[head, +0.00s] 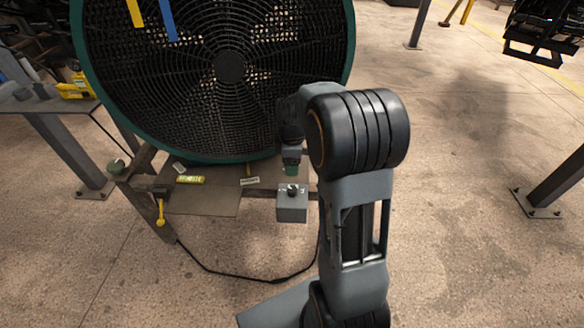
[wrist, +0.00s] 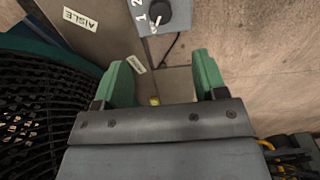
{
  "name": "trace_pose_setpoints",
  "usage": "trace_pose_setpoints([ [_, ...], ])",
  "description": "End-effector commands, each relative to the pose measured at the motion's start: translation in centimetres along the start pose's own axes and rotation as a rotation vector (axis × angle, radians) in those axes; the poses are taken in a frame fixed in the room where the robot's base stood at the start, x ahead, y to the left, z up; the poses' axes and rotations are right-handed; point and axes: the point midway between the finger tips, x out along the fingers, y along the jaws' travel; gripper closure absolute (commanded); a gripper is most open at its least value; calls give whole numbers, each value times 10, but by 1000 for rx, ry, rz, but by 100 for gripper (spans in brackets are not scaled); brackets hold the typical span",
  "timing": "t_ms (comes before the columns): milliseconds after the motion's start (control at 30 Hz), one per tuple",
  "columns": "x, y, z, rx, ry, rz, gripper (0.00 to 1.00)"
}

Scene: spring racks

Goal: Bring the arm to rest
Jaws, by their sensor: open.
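My arm (head: 355,215) rises at the centre right of the head view and bends over at a thick dark joint. My gripper (head: 291,168) hangs beyond that joint, close to the fan's lower right rim and just above a grey switch box. In the wrist view my gripper (wrist: 161,80) shows two green fingers spread apart with nothing between them. The grey switch box (head: 292,210) has a dark knob on top. In the wrist view the box (wrist: 172,28) lies beyond the fingertips, apart from them, with a black knob, a white pointer and the numbers 1 and 2.
A large fan (head: 228,68) with a green rim stands at the left, close beside my gripper. A yellow-handled valve (head: 160,212) is at the stand's left. A black cable (head: 240,278) runs along the floor. The floor at the right (head: 470,130) is mostly clear.

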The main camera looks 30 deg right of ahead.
Motion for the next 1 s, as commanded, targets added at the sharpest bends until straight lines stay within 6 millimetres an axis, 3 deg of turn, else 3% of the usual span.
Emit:
trace_pose_setpoints([
  [667, -4, 0, 0, 18, 0, 0, 35],
  [867, 4, -6, 2, 267, -5, -13, 35],
  [933, 8, -19, 5, 417, -14, -29, 35],
  [1000, -6, -37, 6, 579, -13, -23, 35],
])
